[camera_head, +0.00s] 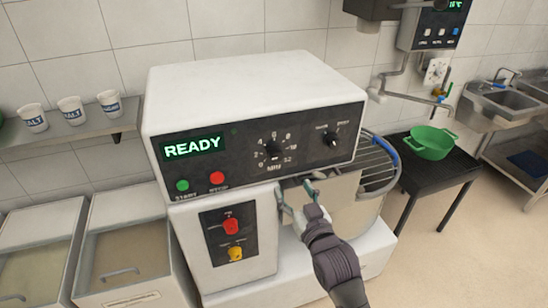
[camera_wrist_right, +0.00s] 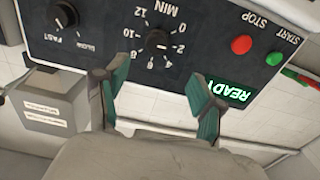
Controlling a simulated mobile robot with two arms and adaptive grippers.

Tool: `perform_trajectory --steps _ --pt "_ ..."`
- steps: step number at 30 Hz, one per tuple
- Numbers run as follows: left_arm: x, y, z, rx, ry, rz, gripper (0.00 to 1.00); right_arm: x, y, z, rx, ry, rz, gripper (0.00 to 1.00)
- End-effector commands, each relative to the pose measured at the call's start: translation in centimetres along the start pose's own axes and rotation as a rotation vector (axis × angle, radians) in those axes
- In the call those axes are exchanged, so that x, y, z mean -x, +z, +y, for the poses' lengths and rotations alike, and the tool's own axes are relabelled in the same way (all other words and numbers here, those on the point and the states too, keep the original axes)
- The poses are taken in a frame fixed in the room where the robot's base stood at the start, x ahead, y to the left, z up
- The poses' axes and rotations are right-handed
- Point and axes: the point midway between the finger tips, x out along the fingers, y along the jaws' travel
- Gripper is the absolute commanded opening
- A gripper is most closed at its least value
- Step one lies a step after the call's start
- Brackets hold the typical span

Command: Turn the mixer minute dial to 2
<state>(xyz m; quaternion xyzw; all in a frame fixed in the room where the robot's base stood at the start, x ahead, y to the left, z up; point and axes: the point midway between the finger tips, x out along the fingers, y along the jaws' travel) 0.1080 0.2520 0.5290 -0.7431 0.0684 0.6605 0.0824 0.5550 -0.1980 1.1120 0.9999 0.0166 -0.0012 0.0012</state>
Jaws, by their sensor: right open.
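The mixer (camera_head: 230,90) has a dark control panel with a green READY display (camera_head: 193,147). The minute dial (camera_head: 274,152) is a black knob ringed by numbers, marked MIN below. It also shows, upside down, in the right wrist view (camera_wrist_right: 158,42). Its exact pointer setting is too small to tell. My right gripper (camera_head: 298,190) is open and empty, below the dial in the head view. In the wrist view its two fingers (camera_wrist_right: 148,80) are spread, with the dial ahead between them, apart from it. My left gripper is not in view.
A slow/fast knob (camera_head: 332,139) is right of the dial. The green start button (camera_head: 182,186) and red stop button (camera_head: 217,178) are at lower left. A wire guard (camera_head: 375,165) and bowl are below right. A green colander (camera_head: 430,142) sits on a dark table.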

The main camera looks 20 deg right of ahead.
Motion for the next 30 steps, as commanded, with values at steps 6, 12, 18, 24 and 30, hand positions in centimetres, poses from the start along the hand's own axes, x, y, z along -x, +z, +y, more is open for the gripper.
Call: perform_trajectory --steps 6,12,18,24,30 --pt "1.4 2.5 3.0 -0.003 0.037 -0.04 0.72 -3.0 -0.5 0.0 -0.001 0.0 0.001 0.68" --pt "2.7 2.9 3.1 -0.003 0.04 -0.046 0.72 -7.5 -0.5 0.0 0.001 -0.001 0.001 0.68" --pt "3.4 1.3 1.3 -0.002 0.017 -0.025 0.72 -11.2 -0.4 0.0 0.002 -0.001 -0.001 0.68" --pt "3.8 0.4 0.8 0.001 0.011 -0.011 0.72 -13.2 -0.1 0.0 0.003 0.0 -0.001 0.68" --pt "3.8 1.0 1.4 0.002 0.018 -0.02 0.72 -13.7 0.0 -0.1 0.003 -0.001 -0.001 0.68"
